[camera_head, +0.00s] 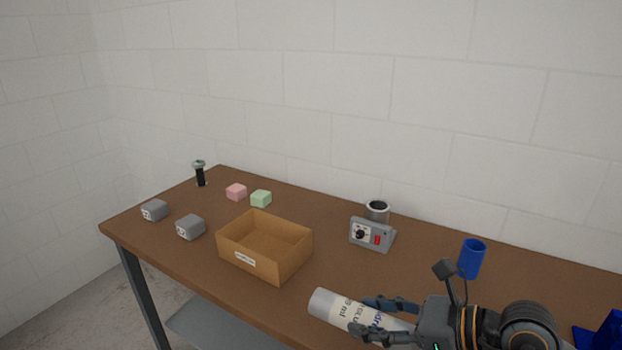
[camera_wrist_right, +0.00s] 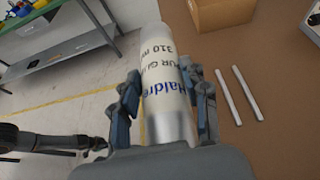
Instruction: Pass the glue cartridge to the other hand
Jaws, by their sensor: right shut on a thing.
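The glue cartridge (camera_head: 341,307) is a white tube with dark and blue lettering. My right gripper (camera_head: 374,315) is shut around it near the front edge of the table in the head view. In the right wrist view the cartridge (camera_wrist_right: 164,78) lies between the two fingers of the right gripper (camera_wrist_right: 163,102) and points away from the palm. A dark arm part, which looks like my left gripper (camera_wrist_right: 92,145), shows at the lower left of that view, apart from the cartridge. Its fingers are too unclear to read. The left gripper is not in the head view.
On the brown table (camera_head: 190,265) stand an open cardboard box (camera_head: 246,262), a grey device with a dial (camera_head: 371,234), a blue cup (camera_head: 472,258), grey blocks (camera_head: 190,227), and pink (camera_head: 236,191) and green cubes (camera_head: 261,198). Two white sticks (camera_wrist_right: 229,97) lie right of the cartridge.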

